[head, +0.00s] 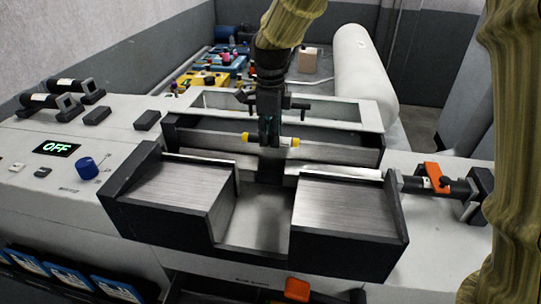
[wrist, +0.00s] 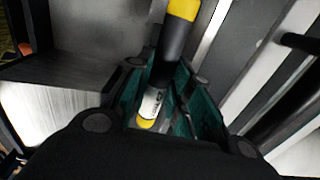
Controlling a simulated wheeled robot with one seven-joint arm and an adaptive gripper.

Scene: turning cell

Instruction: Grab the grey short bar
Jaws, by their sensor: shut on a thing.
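A short bar (head: 286,141) with yellow ends, a dark grey-black middle and a white printed band lies level across my gripper (head: 270,143) in the head view. It also shows in the wrist view (wrist: 172,52), running between the teal-lined fingers. My gripper is shut on it near its middle, and the fingers hide part of it. The bar is over the long metal trough behind the two brushed metal blocks. I cannot tell whether it touches the trough.
Two brushed metal blocks (head: 179,193) (head: 345,205) stand in front, with a gap between them. An orange clamp (head: 432,172) is at right, a blue knob (head: 87,166) at left. A white cylinder (head: 362,72) and coloured bins (head: 209,78) are behind.

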